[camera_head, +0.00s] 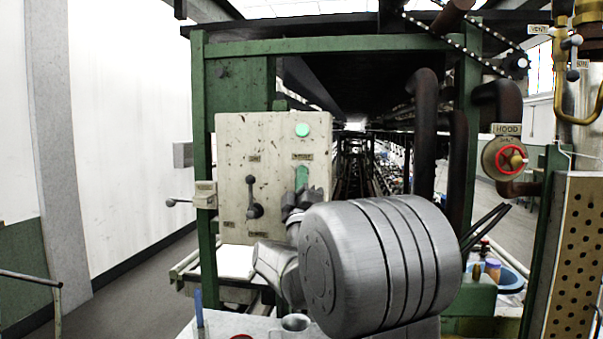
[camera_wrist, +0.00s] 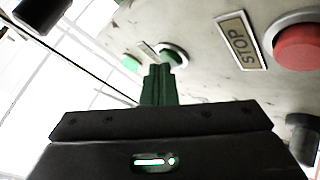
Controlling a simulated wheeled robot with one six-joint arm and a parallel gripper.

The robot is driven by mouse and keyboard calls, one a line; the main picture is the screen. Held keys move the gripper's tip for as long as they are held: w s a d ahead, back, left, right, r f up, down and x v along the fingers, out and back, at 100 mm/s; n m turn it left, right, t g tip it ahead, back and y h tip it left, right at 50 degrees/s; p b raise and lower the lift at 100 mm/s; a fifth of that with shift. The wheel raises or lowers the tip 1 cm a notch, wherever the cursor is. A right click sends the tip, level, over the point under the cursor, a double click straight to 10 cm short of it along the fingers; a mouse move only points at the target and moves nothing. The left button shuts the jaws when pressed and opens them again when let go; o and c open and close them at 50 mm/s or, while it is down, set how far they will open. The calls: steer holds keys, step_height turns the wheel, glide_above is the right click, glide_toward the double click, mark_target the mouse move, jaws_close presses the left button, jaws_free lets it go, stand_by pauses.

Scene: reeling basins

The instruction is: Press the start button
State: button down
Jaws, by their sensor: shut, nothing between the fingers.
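A pale control panel (camera_head: 232,150) faces me in the head view. A green lamp (camera_head: 302,130) is at its upper right, with a small label under it. In the wrist view, a green button in a metal ring (camera_wrist: 172,53) sits between the green lamp (camera_wrist: 130,63) and the STOP label (camera_wrist: 231,40). A red button (camera_wrist: 297,46) lies beyond that label. My gripper (camera_wrist: 158,72) is shut and empty, its green fingertips right in front of the green button and partly covering it. I cannot tell whether they touch.
A black lever (camera_head: 253,198) is on the panel's left half. A switch box with a handle (camera_head: 204,194) is on the green post (camera_head: 199,110). Dark pipes (camera_head: 426,110) and a red handwheel (camera_head: 511,159) are on the right. The aisle on the left is clear.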

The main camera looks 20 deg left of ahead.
steer(key=shift+s, duration=0.1)
steer(key=shift+s+d+b, duration=0.2)
steer(key=shift+s+b, duration=0.35)
steer(key=shift+s, duration=0.15)
steer(key=shift+s, duration=0.1)
steer(key=s+b, duration=0.1)
steer(key=s, duration=0.1)
steer(key=s+d+b, duration=0.1)
steer(key=s, duration=0.1)
steer(key=shift+s+d, duration=0.1)
steer(key=shift+s, duration=0.25)
stand_by(0.5)
steer(key=w+p, duration=0.1)
steer(key=p, duration=0.1)
steer(key=w+p, duration=0.1)
steer(key=p, duration=0.2)
steer(key=shift+w+a+r, duration=0.15)
steer(key=shift+a+r, duration=0.05)
steer(key=shift+a, duration=0.1)
